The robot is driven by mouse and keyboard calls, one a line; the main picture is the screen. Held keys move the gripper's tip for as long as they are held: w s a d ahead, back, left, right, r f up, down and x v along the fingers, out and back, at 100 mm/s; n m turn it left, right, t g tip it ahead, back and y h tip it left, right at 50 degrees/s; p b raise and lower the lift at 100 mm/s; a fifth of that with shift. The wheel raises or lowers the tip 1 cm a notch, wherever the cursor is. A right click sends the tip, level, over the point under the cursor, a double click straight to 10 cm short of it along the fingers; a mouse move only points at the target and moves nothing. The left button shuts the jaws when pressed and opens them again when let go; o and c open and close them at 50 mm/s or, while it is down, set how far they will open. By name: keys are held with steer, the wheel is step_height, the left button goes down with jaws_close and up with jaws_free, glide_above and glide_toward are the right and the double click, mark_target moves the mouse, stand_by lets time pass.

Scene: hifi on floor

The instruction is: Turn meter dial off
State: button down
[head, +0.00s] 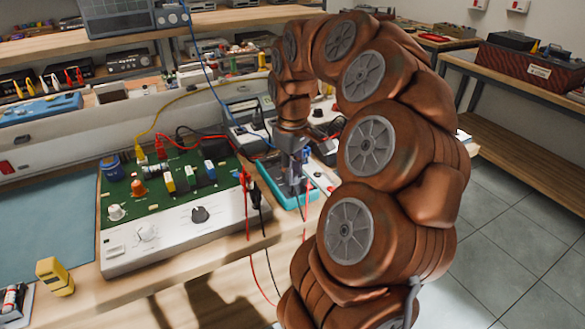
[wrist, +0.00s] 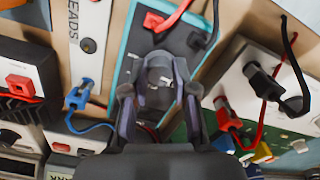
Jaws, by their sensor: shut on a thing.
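The meter (head: 268,183) has a teal case and lies on the bench top, right of the green circuit board. In the wrist view the meter (wrist: 124,62) lies under my gripper (wrist: 161,82), with red and black plugs at its top end. My gripper (head: 294,182) points down over the meter face in the head view. Its fingers are shut on the grey meter dial (wrist: 160,68), one on each side. The fingers hide much of the dial, and its pointer setting cannot be read. In the head view the dial is hidden behind the gripper.
A green circuit board with a white knob panel (head: 172,236) stands left of the meter. Red and black leads (head: 252,190) hang over the bench edge close to the gripper. Several instruments stand behind. A blue mat (head: 45,225) is clear at left.

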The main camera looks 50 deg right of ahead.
steer(key=shift+n, duration=1)
steer(key=c, duration=0.9)
jaws_free()
steer(key=shift+r, duration=6)
